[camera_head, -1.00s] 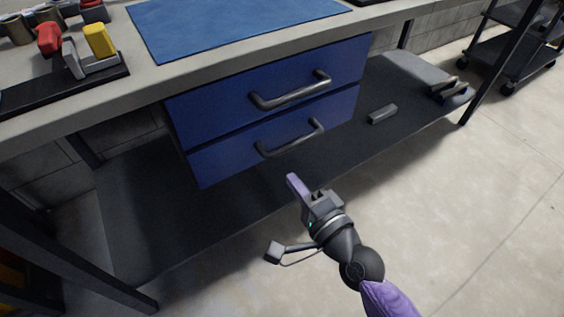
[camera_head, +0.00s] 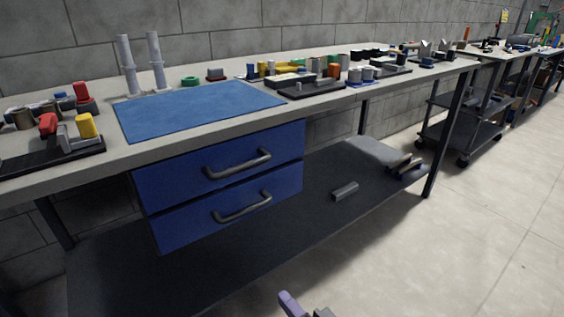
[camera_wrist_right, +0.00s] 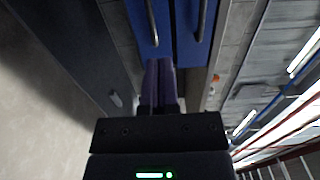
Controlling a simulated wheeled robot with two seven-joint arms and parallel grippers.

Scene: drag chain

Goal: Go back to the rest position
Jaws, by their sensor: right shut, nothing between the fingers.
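My right gripper (camera_head: 300,305) shows only in part at the bottom edge of the head view, with a purple finger and some grey body. In the right wrist view its two purple fingers (camera_wrist_right: 160,80) lie together, shut and empty, pointing toward the blue drawers (camera_wrist_right: 185,30). In the head view the drawer unit (camera_head: 220,172) hangs under the workbench, both drawers closed, and the gripper is in front of and below it, apart from the handles. My left gripper is not in view.
The workbench (camera_head: 290,107) holds a blue mat (camera_head: 195,110), two upright grey posts and several parts. A grey block (camera_head: 344,190) lies on the lower shelf (camera_head: 320,222). A wheeled cart (camera_head: 470,130) stands at the right. The floor (camera_head: 480,240) in front is clear.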

